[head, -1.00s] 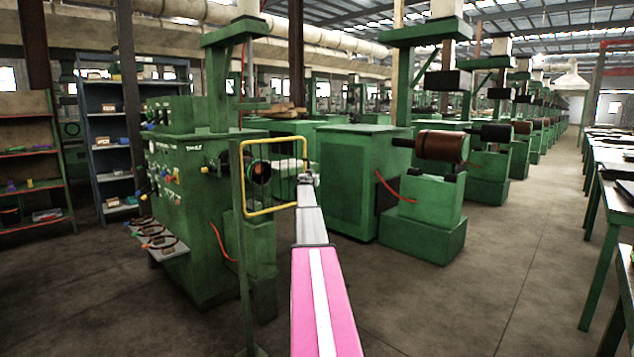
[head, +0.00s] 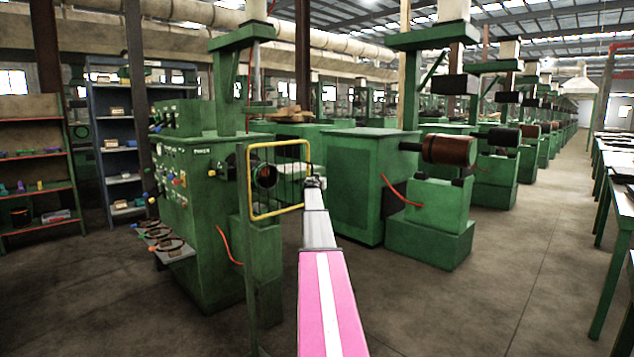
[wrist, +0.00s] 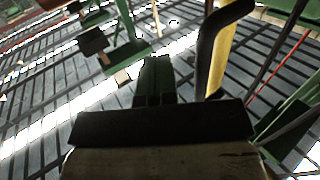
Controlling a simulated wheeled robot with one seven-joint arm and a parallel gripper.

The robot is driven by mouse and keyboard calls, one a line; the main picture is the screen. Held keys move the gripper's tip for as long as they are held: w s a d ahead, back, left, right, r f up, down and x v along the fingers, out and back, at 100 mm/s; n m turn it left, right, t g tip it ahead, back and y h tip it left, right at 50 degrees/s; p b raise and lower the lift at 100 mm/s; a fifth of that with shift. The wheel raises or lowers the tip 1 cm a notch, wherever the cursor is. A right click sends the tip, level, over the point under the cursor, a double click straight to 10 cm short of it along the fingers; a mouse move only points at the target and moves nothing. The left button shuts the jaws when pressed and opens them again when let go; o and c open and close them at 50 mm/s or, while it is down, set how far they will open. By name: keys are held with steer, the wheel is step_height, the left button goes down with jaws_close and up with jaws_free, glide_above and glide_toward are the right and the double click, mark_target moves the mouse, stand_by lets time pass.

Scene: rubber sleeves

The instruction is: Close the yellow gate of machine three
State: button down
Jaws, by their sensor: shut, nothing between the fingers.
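The yellow gate (head: 251,190) is a rectangular yellow frame with thin dark bars. In the head view it hangs on a green post (head: 245,285) and stands in front of the dark round spindle end of the green machine three (head: 200,225). The gate stands at an angle, and how far it is open is hard to tell. My gripper (head: 314,172) is at the gate's free right edge; I cannot tell whether they touch. In the wrist view my gripper (wrist: 155,72) is shut and empty. A yellow bar (wrist: 222,55) beside it, partly behind a dark tube, may be the gate's frame.
Another green machine (head: 365,190) with a brown roll (head: 450,150) stands right of my arm. Shelves (head: 118,140) stand at the left. A small tray (head: 168,248) juts from machine three. Open floor (head: 500,290) lies at the right, before green-legged tables (head: 612,215).

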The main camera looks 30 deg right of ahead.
steer(key=s+d, duration=0.5)
steer(key=s, duration=0.6)
steer(key=s+a+f+n+g+y, duration=0.15)
steer(key=s+a+f, duration=0.35)
steer(key=a+f, duration=0.55)
steer(key=s+a+f+g+y, duration=0.3)
steer(key=a+f, duration=0.4)
steer(key=a, duration=0.6)
steer(key=s+a+f+g+y, duration=0.1)
steer(key=s+a+f+g, duration=0.1)
steer(key=s+a+f, duration=0.6)
steer(key=s+a+f+n+g+y, duration=0.2)
steer(key=s+a+f, duration=0.2)
steer(key=s+a, duration=0.4)
steer(key=s+a+f+n+g+y, duration=0.2)
steer(key=s+a+f, duration=0.2)
steer(key=s+a, duration=0.4)
steer(key=s+a+f+n+g+y, duration=0.2)
steer(key=s+a+f, duration=0.3)
steer(key=a, duration=1.1)
steer(key=s+n, duration=0.1)
steer(key=s, duration=0.2)
steer(key=shift+s+a+g, duration=0.2)
steer(key=shift+s+g, duration=0.1)
steer(key=shift+g, duration=0.05)
